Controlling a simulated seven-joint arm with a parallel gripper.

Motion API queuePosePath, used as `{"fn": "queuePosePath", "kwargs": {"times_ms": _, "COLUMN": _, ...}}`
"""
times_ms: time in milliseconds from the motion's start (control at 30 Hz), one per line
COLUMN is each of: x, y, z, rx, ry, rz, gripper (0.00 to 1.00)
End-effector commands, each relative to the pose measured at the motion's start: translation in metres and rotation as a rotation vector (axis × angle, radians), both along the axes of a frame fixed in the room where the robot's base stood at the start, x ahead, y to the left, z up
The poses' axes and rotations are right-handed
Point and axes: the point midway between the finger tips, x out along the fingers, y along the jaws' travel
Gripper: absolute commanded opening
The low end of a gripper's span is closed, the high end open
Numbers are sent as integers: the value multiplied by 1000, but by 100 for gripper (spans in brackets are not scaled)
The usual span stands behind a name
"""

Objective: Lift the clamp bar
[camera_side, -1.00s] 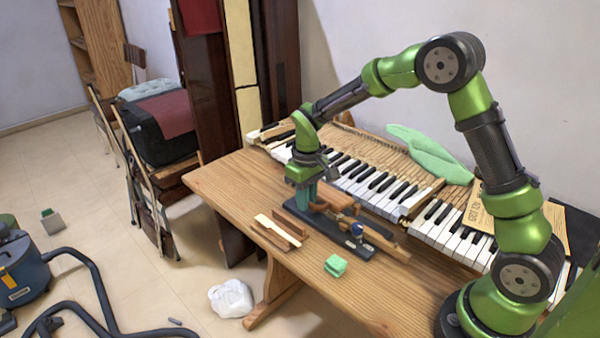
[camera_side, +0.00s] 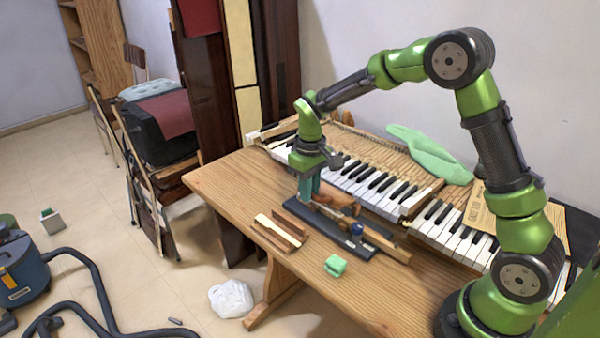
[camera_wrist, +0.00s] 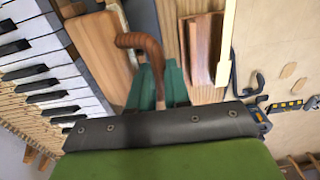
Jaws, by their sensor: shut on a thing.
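My gripper (camera_side: 308,188) has its teal fingers low over the left end of a dark clamping base (camera_side: 297,207) on the wooden table. In the wrist view my gripper (camera_wrist: 159,76) is shut on a reddish-brown curved bar, which I take for the clamp bar (camera_wrist: 140,42). Its lower end runs between the fingers and its upper end hooks left. Wooden parts (camera_side: 336,197) and a blue knob (camera_side: 357,229) sit on the base. In the side view the fingers and wood hide the bar's grip point, and I cannot tell its height above the base.
The piano keyboard (camera_side: 362,178) runs just behind the base. Loose wooden strips (camera_side: 279,231) lie in front, left of a green sponge-like block (camera_side: 335,265). A green cloth (camera_side: 430,155) lies at the back. The table's front right (camera_side: 385,300) is clear.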

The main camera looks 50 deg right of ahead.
Motion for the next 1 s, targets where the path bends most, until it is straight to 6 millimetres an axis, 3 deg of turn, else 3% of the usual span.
{"fn": "queuePosePath", "kwargs": {"times_ms": 533, "x": 0, "y": -19, "z": 16, "rx": -9, "ry": -1, "rz": -9, "gripper": 5}}
{"fn": "queuePosePath", "kwargs": {"times_ms": 1000, "x": -1, "y": -21, "z": 19, "rx": -8, "ry": 3, "rz": -7, "gripper": 5}}
